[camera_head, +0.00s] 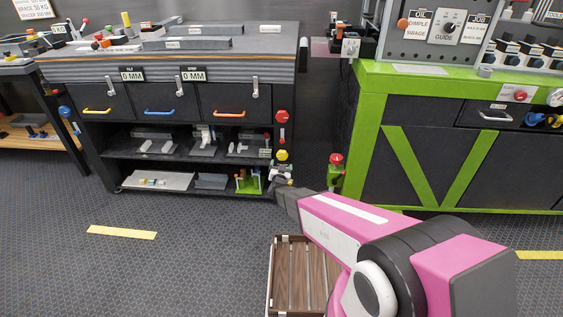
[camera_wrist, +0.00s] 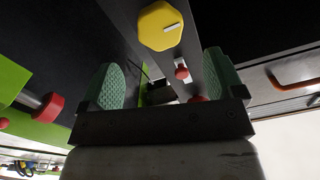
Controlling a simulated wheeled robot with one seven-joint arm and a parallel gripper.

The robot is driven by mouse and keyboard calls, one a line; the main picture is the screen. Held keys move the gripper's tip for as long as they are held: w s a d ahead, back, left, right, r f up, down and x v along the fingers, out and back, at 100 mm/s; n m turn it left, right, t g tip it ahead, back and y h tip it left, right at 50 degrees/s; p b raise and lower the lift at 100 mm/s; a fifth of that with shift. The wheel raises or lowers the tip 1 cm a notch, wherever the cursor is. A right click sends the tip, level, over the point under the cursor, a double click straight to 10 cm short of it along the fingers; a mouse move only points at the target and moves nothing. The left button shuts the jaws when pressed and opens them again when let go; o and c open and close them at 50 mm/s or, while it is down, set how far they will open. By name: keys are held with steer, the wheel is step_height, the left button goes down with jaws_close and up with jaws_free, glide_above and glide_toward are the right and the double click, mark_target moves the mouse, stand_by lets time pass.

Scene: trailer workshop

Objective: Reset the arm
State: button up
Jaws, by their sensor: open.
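My pink arm reaches forward from the lower right in the head view, toward the gap between the dark workbench and the green bench. My gripper (camera_head: 283,176) is at its far end, low in front of the dark workbench's right edge, and looks small there. In the wrist view my gripper (camera_wrist: 163,82) shows two green ribbed finger pads spread well apart. I see nothing gripped between them; small dark, white and red parts show behind the gap.
The dark workbench (camera_head: 170,68) has coloured drawer handles and a yellow knob (camera_head: 282,155), also in the wrist view (camera_wrist: 160,26). The green bench (camera_head: 360,140) stands at right, with a red-topped part (camera_head: 336,159) nearby. A brown slatted crate (camera_head: 287,280) sits below my arm.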

steer(key=shift+s, duration=0.85)
steer(key=s+d+r+n+g, duration=0.1)
steer(key=s+d+r+g, duration=0.3)
steer(key=s+d+g, duration=0.2)
steer(key=s+d+r+n+g, duration=0.1)
steer(key=s+d+r+g, duration=0.4)
steer(key=s+d, duration=0.4)
steer(key=s+d+r+n+g, duration=0.1)
steer(key=s+d+r+g, duration=0.3)
steer(key=s+d+g, duration=0.3)
steer(key=shift+s+d+r+y, duration=0.3)
steer(key=shift+s+d+r, duration=0.1)
steer(key=shift+s+d, duration=0.5)
steer(key=shift+c, duration=0.3)
